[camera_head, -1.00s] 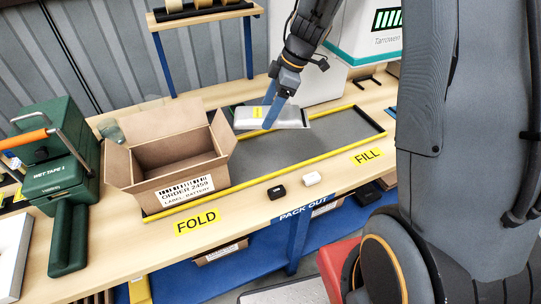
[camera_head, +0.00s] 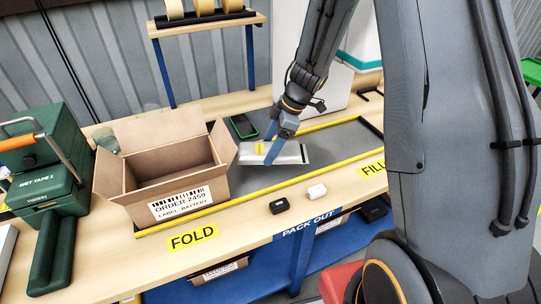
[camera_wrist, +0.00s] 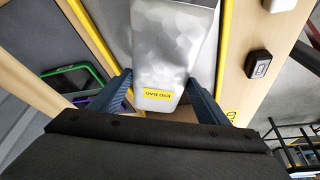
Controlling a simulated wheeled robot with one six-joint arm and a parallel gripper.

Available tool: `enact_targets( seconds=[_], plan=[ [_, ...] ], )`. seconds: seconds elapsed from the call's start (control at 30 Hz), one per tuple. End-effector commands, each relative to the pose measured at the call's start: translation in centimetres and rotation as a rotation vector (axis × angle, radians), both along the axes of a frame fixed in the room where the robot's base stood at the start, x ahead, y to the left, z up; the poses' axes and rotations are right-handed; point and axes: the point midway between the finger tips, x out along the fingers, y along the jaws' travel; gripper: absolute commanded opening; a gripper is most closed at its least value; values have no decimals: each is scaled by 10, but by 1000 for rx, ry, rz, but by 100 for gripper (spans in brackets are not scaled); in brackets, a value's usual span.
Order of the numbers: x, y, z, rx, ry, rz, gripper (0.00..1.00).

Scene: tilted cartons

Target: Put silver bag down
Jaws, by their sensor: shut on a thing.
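The silver bag (camera_head: 290,154) is a flat shiny pouch with a yellow label, just right of the open carton. It also shows in the wrist view (camera_wrist: 172,45), where the label reads "ESD BAG". My gripper (camera_head: 274,147) has its blue fingers on either side of the bag's label end and is shut on it. The bag is over the grey mat (camera_head: 335,140) inside the yellow rails; I cannot tell whether it touches the mat.
An open carton (camera_head: 180,205) labelled "ORDER 2459" stands left of the bag. A green-edged dark device (camera_head: 243,126) lies behind the bag. A black item (camera_head: 280,205) and a white item (camera_head: 317,191) lie in front of the yellow rail. A green tape machine (camera_head: 45,160) stands far left.

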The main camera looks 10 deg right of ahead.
Motion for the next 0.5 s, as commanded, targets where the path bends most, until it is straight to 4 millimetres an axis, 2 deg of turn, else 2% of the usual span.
enact_targets(
  seconds=[0.3,0.5],
  plan=[
    [0,0,-35,-1,2,-1,45],
    [0,0,-38,0,-1,0,45]
  ],
)
